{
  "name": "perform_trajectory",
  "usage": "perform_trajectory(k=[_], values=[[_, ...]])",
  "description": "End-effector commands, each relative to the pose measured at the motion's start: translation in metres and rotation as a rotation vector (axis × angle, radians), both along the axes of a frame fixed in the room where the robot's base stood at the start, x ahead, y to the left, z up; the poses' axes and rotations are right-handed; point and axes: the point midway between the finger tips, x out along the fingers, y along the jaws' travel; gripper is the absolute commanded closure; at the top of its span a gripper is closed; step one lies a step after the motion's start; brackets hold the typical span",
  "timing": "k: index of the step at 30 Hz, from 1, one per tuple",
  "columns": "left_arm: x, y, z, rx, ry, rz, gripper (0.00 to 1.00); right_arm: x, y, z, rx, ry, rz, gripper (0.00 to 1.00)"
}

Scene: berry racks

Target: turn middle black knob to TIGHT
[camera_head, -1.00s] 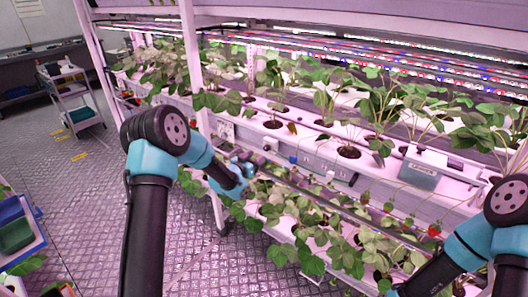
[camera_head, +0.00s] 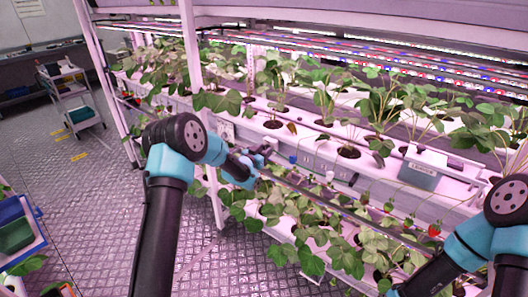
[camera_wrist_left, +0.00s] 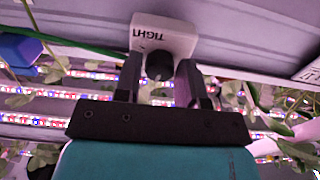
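In the left wrist view a black knob (camera_wrist_left: 159,65) sits on a white block (camera_wrist_left: 164,33) labelled TIGHT, which appears upside down. My left gripper (camera_wrist_left: 158,82) is open, with one finger on each side of the knob and narrow gaps showing. I cannot tell how deep the fingers reach around it. In the head view my left gripper (camera_head: 262,157) is at the rack's front edge, and the knob cannot be made out there. The knob's pointer direction is not clear. My right arm shows at the lower right, but its gripper is out of view.
Strawberry plants (camera_head: 300,235) fill the lower gutter below my left gripper, with more on the upper gutter. A white rack post (camera_head: 195,75) stands left of the gripper. A blue block (camera_wrist_left: 20,48) and a green cable (camera_wrist_left: 70,42) are left of the knob.

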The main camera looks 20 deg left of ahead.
Motion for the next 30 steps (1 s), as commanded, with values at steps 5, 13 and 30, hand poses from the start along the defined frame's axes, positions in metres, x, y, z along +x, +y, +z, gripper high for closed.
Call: perform_trajectory(k=[5, 13, 30], values=[[-0.0001, 0.0000, 0.0001, 0.000, 0.000, 0.000, 0.80, 0.0000, 0.0000, 0.0000, 0.000, 0.000, 0.000, 0.47], [-0.0001, 0.0000, 0.0001, 0.002, -0.001, 0.000, 0.94, 0.0000, 0.0000, 0.0000, 0.000, 0.000, 0.000, 0.47], [-0.0001, 0.0003, 0.0001, 0.206, -0.075, 0.000, 0.94, 0.0000, 0.0000, 0.0000, 0.000, 0.000, 0.000, 0.47]])
